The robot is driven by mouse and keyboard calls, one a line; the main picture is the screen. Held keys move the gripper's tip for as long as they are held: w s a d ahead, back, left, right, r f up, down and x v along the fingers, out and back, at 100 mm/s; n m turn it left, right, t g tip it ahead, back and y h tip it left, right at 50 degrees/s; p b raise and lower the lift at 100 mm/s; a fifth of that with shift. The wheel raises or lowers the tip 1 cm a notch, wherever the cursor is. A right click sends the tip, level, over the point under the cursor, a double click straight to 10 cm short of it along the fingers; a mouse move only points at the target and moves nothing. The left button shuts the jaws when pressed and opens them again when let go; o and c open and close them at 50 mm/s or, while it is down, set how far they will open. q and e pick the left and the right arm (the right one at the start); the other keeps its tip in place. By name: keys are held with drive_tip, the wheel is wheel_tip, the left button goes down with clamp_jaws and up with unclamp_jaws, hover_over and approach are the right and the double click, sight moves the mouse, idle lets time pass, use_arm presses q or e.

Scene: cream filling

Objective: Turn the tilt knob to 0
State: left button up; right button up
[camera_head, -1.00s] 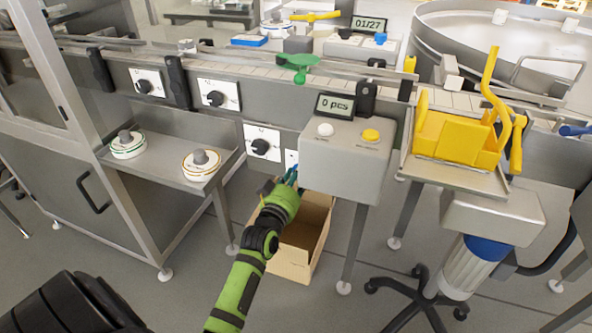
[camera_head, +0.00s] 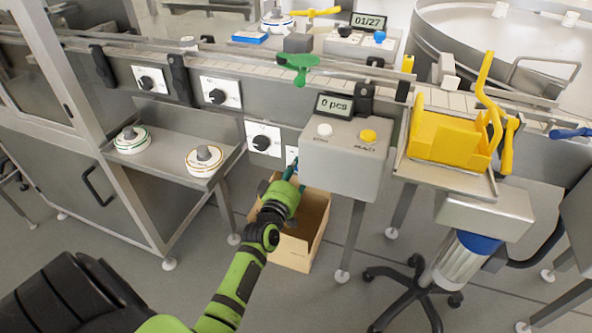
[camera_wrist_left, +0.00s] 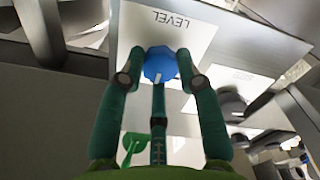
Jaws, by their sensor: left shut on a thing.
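My left gripper (camera_head: 292,172) reaches up to the small white panel (camera_head: 292,155) beside the grey counter box. In the left wrist view its teal fingers (camera_wrist_left: 162,78) are closed around a blue knob (camera_wrist_left: 159,62) with a white pointer mark. The knob's white plate (camera_wrist_left: 190,32) reads LEVEL, upside down; I see no legible "tilt" label. In the head view the gripper and box hide the knob. Three black knobs sit on white plates along the machine front: left (camera_head: 147,83), middle (camera_head: 217,97) and lower (camera_head: 262,143). Their labels are too small to read. My right gripper is not in view.
The grey counter box (camera_head: 345,165) with a "0 pcs" display stands just right of the gripper. An open cardboard box (camera_head: 293,250) is on the floor below. A shelf (camera_head: 165,160) with two round dials is to the left.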

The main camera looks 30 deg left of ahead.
use_arm(q)
drive_tip(key=shift+d+f, duration=0.15)
drive_tip(key=shift+f, duration=0.05)
drive_tip(key=o, duration=1.1)
drive_tip(key=shift+c, duration=0.2)
drive_tip(key=shift+o, duration=0.4)
drive_tip(key=shift+w, duration=0.1)
drive_tip(key=shift+r, duration=0.1)
drive_tip(key=v, duration=1.2)
